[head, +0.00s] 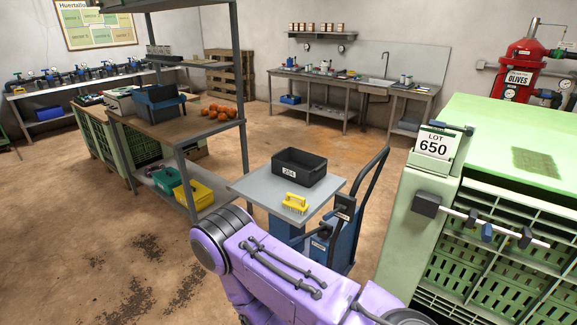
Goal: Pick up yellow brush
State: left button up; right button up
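The yellow brush (295,203) lies on the grey top of a cart (252,188), close to its front edge. It stands out clearly and nothing covers it. A black bin (300,168) with a white label sits just behind it on the same top. A purple arm of mine crosses the bottom of the head view in front of the cart. Neither of my grippers shows in this view, and nothing is seen touching the brush.
The cart has a dark handle (372,190) on its right and a blue body (343,245). A green cabinet (410,240) with crates stands at the right. A shelved bench with a yellow bin (195,193) is at the left. Open floor lies at the lower left.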

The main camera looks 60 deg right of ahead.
aim_at(298, 207)
jog(key=z, duration=0.6)
jog(key=i, duration=1.1)
jog(key=z, duration=0.9)
